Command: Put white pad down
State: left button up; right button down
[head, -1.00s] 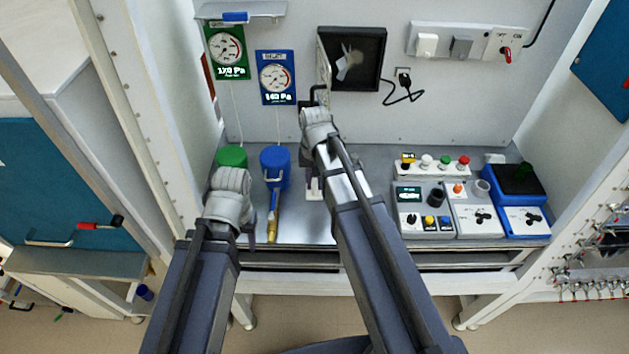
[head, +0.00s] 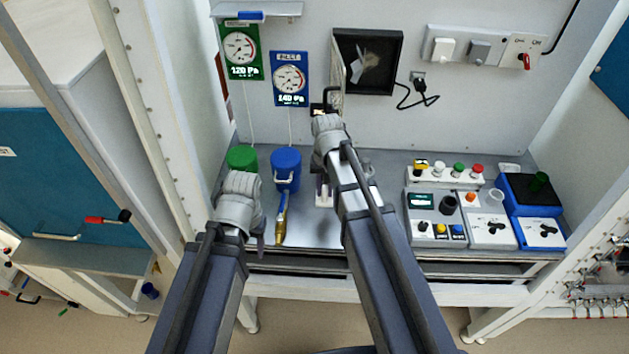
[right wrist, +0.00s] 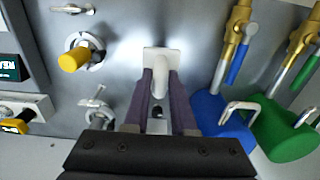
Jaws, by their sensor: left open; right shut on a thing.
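The white pad (right wrist: 160,62) has a flat square plate and a rounded grip in the right wrist view. The purple fingers of my right gripper (right wrist: 161,92) are shut on its grip. In the head view a small white part of the pad (head: 323,201) shows beside my right arm, over the grey bench (head: 312,228), right of the blue cylinder. I cannot tell whether the pad touches the bench. My left gripper (head: 258,243) is open at the bench's front left; its fingers are mostly hidden by its own wrist.
A blue cylinder (head: 286,166) and a green cylinder (head: 242,158) stand left of the pad, with a brass valve (head: 280,232) in front. Control boxes (head: 434,215) fill the right side. A black-framed panel (head: 367,62) and gauges (head: 290,78) are on the back wall.

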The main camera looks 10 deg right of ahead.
notch_tip(320, 180, up, 2)
jog(key=shift+r+p, duration=0.2)
jog(key=shift+p, duration=0.35)
notch_tip(320, 180, down, 11)
jog(key=b, duration=1)
jog(key=shift+r+b, duration=0.2)
jog(key=shift+b, duration=0.1)
pick_arm(q)
notch_tip(320, 180, down, 8)
pick_arm(e)
jog(key=shift+r, duration=0.15)
jog(key=c, duration=1.2)
grip_release()
jog(key=shift+f, duration=0.25)
pick_arm(q)
jog(key=shift+f, duration=0.15)
pick_arm(e)
jog(key=o, duration=0.5)
jog(key=shift+r, duration=0.1)
jog(key=shift+c, duration=0.2)
